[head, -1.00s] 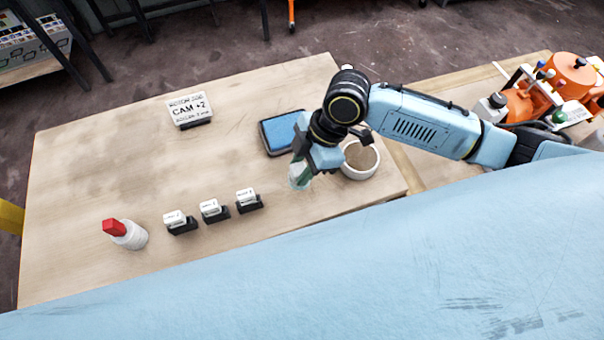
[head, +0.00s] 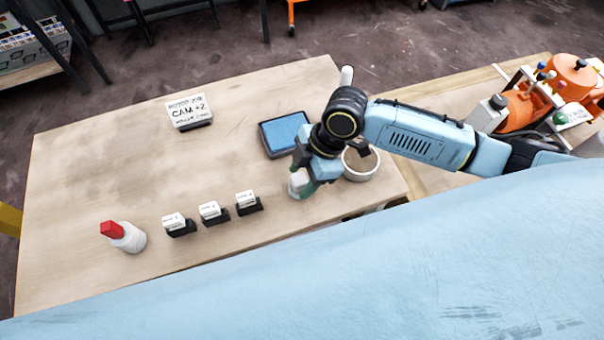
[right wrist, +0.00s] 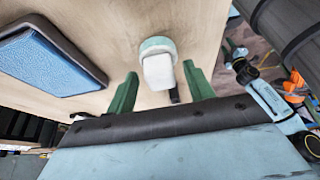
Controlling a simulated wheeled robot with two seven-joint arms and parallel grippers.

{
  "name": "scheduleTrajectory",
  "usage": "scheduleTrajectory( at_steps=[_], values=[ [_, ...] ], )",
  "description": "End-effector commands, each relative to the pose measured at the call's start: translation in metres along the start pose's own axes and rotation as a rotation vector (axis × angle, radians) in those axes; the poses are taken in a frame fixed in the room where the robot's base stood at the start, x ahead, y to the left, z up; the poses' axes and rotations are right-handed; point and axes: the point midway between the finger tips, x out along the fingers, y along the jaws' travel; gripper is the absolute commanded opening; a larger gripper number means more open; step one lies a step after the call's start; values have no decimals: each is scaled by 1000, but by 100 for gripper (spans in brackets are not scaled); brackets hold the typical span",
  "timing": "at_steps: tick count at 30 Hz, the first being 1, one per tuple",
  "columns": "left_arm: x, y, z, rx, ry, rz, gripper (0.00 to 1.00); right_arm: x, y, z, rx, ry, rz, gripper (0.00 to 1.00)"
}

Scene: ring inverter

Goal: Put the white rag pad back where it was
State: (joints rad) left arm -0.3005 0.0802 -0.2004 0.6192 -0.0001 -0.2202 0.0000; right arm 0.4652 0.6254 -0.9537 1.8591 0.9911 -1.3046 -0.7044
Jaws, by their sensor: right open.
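The white rag pad (right wrist: 158,70), a white block on a round pale-green base, stands on the wooden table in the right wrist view. In the head view its white part (head: 297,180) shows at the table's near right, partly hidden by my gripper. My right gripper (head: 303,187) is open at the pad. In the right wrist view its green fingers (right wrist: 160,78) are on either side of the pad's white block, with gaps on both sides. I cannot tell how high the fingertips are. My left gripper is not in view.
A blue pad in a dark tray (head: 285,134) and a round white bowl (head: 361,175) are close to my right gripper. Several small labelled blocks (head: 209,212), a red-capped white bottle (head: 124,237) and a CAM +2 sign (head: 189,110) stand further left. The table's middle is clear.

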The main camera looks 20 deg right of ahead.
Motion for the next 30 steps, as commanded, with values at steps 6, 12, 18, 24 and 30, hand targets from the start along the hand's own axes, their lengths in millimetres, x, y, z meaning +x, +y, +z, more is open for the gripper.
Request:
scheduleTrajectory(
  at_steps=[6,12,18,24,30],
  values=[
    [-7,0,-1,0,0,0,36,-37,1,0,-1,-1,5,52],
    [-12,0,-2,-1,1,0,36,-80,1,0,-1,-1,4,52],
    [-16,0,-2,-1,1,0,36,-109,1,0,1,0,3,52],
    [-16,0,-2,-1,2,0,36,-118,0,0,0,0,0,52],
    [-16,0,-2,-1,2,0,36,-117,0,0,0,0,0,52]
  ],
)
